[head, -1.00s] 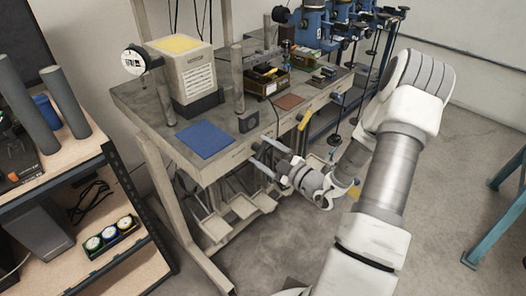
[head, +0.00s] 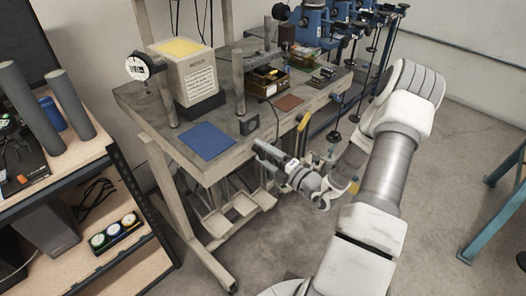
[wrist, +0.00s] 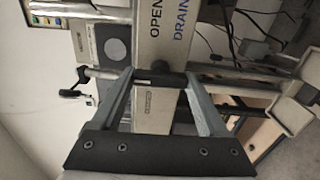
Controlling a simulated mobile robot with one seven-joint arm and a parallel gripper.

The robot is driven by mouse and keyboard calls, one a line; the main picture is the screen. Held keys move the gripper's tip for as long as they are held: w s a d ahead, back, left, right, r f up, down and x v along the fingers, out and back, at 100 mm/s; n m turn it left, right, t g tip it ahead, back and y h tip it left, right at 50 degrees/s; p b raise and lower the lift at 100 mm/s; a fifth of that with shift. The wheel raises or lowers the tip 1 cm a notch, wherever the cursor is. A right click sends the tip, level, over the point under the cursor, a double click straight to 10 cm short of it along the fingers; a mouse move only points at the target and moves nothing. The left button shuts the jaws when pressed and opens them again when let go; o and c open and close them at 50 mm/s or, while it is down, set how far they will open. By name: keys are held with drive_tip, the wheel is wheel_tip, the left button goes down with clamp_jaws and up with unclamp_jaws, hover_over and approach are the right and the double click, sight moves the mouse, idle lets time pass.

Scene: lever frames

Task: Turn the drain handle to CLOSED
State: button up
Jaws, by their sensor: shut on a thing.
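The drain handle (wrist: 172,80) shows as a short dark bar between my fingertips in the wrist view. My gripper (wrist: 158,78) is shut on it, with one finger at each end of the dark part. A pale panel (wrist: 152,62) behind it carries the words OPEN and DRAIN, turned sideways. In the head view my gripper (head: 264,149) is at the front edge of the workbench, below and right of the blue mat. The handle cannot be made out clearly there. No CLOSED mark is readable.
The grey workbench (head: 222,168) bears a blue mat (head: 207,141) and a beige box (head: 183,75). A yellow handle (head: 303,122) sticks out at its front edge. A second dark lever (wrist: 72,93) shows at left in the wrist view. A shelf (head: 62,178) stands at left.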

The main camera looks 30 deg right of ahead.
drive_tip(key=n, duration=0.4)
drive_tip(key=shift+f+n, duration=0.1)
drive_tip(key=shift+n, duration=0.2)
drive_tip(key=shift+d+n, duration=0.1)
drive_tip(key=shift+n, duration=1.8)
drive_tip(key=o, duration=1.2)
drive_tip(key=shift+o, duration=0.2)
drive_tip(key=shift+s, duration=0.1)
drive_tip(key=v, duration=1.7)
